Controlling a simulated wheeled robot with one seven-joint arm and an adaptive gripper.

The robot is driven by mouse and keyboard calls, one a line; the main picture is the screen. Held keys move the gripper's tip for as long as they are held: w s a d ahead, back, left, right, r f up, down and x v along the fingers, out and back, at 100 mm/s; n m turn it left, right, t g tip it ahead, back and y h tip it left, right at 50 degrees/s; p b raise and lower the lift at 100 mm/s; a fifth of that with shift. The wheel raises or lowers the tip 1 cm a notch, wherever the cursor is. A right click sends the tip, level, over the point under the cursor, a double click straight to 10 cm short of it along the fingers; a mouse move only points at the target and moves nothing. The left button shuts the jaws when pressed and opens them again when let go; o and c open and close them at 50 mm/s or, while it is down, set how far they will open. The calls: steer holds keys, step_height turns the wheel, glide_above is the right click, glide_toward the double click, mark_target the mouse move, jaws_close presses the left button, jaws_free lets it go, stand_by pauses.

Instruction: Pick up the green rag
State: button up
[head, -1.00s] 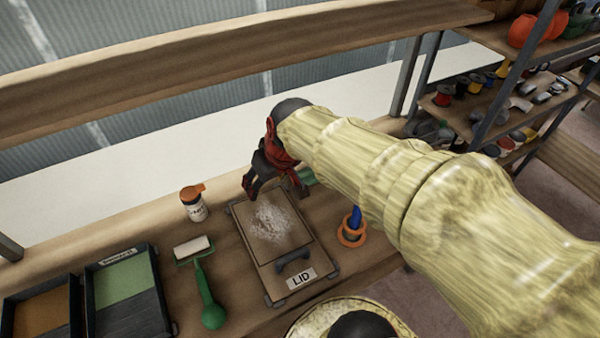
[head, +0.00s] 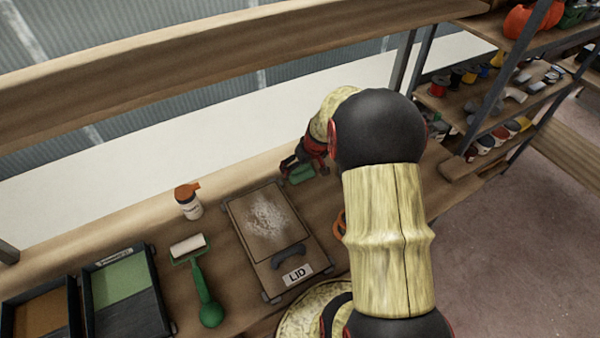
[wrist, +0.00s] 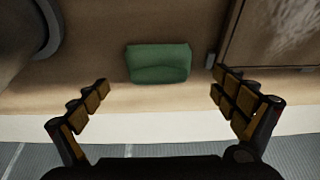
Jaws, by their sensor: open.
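The green rag (wrist: 159,63) is a folded block lying on the wooden bench, between my fingertips in the wrist view and a little beyond them. In the head view the rag (head: 301,174) shows in part at the back of the bench, right of the lid board. My gripper (wrist: 160,92) is open and empty, with one finger on each side of the rag. In the head view my gripper (head: 303,163) is over the rag, partly hidden by my arm. I cannot tell the exact height of the fingers above the bench.
The board marked LID (head: 262,222) lies close left of the rag; its edge (wrist: 232,35) is near one finger. An orange-capped bottle (head: 189,202), a green-handled roller (head: 203,285) and paint trays (head: 125,290) stand further left. An orange ring (head: 339,223) is partly hidden behind my arm.

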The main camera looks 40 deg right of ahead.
mark_target(301, 168)
steer(key=b+x, duration=0.1)
steer(key=x, duration=0.3)
steer(key=shift+d+f, duration=0.1)
steer(key=shift+f, duration=0.05)
steer(key=shift+c, duration=1.1)
steer(key=c, duration=1)
steer(key=shift+o, duration=0.2)
